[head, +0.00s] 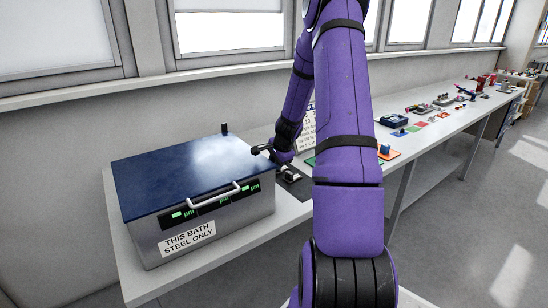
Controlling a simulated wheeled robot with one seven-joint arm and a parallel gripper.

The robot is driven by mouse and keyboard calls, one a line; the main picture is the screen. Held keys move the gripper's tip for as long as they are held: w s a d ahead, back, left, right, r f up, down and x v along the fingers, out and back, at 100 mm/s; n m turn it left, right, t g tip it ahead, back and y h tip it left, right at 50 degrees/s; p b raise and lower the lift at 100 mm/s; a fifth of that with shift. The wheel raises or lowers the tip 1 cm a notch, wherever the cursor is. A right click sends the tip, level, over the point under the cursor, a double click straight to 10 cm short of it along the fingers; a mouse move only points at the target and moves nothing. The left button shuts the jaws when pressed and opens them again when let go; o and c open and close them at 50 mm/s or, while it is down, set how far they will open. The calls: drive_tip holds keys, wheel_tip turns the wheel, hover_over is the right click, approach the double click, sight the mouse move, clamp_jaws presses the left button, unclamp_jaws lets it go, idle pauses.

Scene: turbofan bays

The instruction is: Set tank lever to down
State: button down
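The tank is a grey metal box (206,238) with a blue lid (180,172), at the left end of the bench. The lid lies closed on the box. A small black upright piece (224,128) stands at the lid's back edge; I cannot tell if it is the tank lever. My gripper (258,150) is small and dark in view, by the tank's right edge near the back corner. I cannot see whether its fingers are apart or whether they touch anything. Part of the tank's right side is hard to see behind my gripper.
A pale bar handle (222,194) crosses the tank's front, near green displays and a "THIS BATH STEEL ONLY" label (187,238). My purple arm hides the bench's middle. A sign (307,130) stands behind it. Several small items lie along the bench (420,143) to the right.

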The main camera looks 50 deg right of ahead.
drive_tip(key=shift+s+f, duration=0.2)
drive_tip(key=shift+f, duration=0.15)
drive_tip(key=c, duration=1)
unclamp_jaws()
drive_tip(key=v, duration=1.1)
drive_tip(key=shift+a, duration=0.1)
drive_tip(key=shift+f, duration=0.1)
